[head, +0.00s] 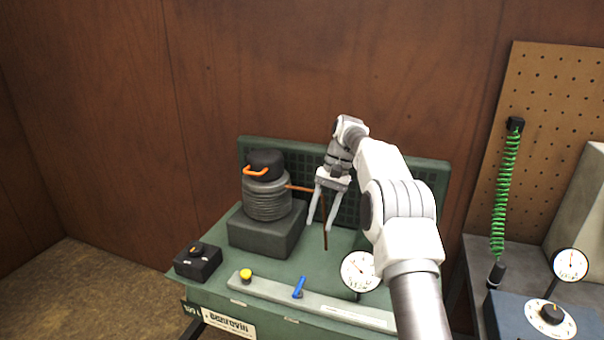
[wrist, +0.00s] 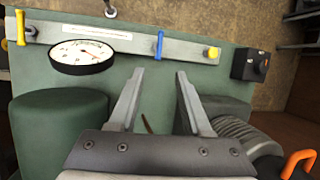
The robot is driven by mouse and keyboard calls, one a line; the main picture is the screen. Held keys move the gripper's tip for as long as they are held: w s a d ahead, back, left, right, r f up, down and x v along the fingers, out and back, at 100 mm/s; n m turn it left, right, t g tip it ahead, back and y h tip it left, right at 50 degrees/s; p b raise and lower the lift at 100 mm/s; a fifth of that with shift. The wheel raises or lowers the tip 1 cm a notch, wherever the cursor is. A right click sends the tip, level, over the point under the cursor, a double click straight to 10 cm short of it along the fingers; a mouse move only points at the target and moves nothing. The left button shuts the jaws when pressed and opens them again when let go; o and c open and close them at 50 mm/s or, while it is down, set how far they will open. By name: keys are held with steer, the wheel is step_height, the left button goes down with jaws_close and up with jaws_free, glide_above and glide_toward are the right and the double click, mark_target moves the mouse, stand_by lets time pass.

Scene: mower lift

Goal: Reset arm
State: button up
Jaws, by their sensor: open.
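My gripper (head: 319,222) is open and empty, with its fingers pointing down above the green bench (head: 215,238). In the wrist view the two fingers (wrist: 155,75) are apart with nothing between them. In the head view the gripper is right of the dark ribbed cylinder (head: 267,198), which has a black cap and an orange handle (head: 255,171). A thin brown rod (head: 325,236) shows beside the fingers; I cannot tell whether it touches them. My arm comes in from the lower right and hides part of the bench.
The bench front carries a round gauge (head: 359,271), a blue lever (head: 298,288), a yellow knob (head: 246,274) and a black switch box (head: 198,262). A green grid panel (head: 400,168) stands behind. At right are a coiled green hose (head: 503,195) and a blue dial box (head: 535,315).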

steer(key=s+d+r+n+t+h, duration=0.2)
steer(key=s+r+t, duration=0.3)
steer(key=s+r, duration=1.2)
steer(key=s+d+f+t, duration=0.1)
steer(key=s+d+f, duration=0.1)
steer(key=s, duration=0.8)
steer(key=s+d+f+n+t+h, duration=0.1)
steer(key=s+f, duration=0.3)
steer(key=s, duration=0.7)
steer(key=shift+d+f+n+t, duration=0.2)
steer(key=shift+d+n+t, duration=0.15)
steer(key=shift+t, duration=0.45)
